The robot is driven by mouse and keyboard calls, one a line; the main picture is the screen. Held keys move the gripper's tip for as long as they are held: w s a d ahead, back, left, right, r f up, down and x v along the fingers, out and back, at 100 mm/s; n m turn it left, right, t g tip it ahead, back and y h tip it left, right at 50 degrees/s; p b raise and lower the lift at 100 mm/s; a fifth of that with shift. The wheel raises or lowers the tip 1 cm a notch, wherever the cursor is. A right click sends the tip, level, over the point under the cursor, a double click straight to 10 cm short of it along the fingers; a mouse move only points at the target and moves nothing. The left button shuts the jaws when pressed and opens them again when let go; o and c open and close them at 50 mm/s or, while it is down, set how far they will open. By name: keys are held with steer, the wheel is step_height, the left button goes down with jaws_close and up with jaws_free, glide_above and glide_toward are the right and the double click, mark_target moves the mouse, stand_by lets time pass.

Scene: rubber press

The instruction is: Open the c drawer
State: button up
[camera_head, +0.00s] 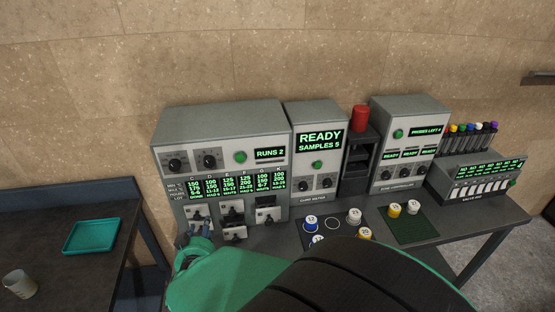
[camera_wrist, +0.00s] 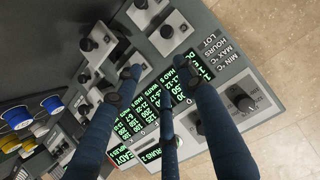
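The grey cabinet (camera_head: 225,150) carries a lit table with a C column at its left end. Small pale drawers with dark knobs sit below the table. The drawer under the C column (camera_head: 198,211) looks closed; it also shows in the wrist view (camera_wrist: 170,32). No letter is readable on the drawer fronts. My gripper (camera_head: 193,238) is just below that drawer, partly hiding the cabinet's lower left. In the wrist view, my gripper's blue fingers (camera_wrist: 160,78) are spread apart with nothing between them, in front of the lit table. Contact with a knob cannot be told.
Other drawers (camera_head: 232,207) sit close to the right. Reels and pots (camera_head: 311,223) stand on the bench before the READY unit (camera_head: 318,145). A red cylinder (camera_head: 359,118) stands on a dark rack. A side table with a green tray (camera_head: 91,236) is at left.

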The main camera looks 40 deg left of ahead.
mark_target(197, 219)
steer(key=s, duration=0.1)
steer(key=s+f, duration=0.1)
steer(key=s, duration=0.1)
steer(key=s+a, duration=0.1)
steer(key=shift+s+f, duration=0.25)
steer(key=b+x, duration=0.5)
steer(key=x, duration=0.7)
steer(key=shift+w+a+b, duration=0.15)
steer(key=shift+w+b, duration=0.05)
steer(key=shift+b, duration=0.2)
steer(key=shift+w+a+f, duration=0.25)
steer(key=shift+w+a, duration=0.15)
steer(key=shift+a, duration=0.1)
steer(key=shift+c, duration=0.5)
jaws_close()
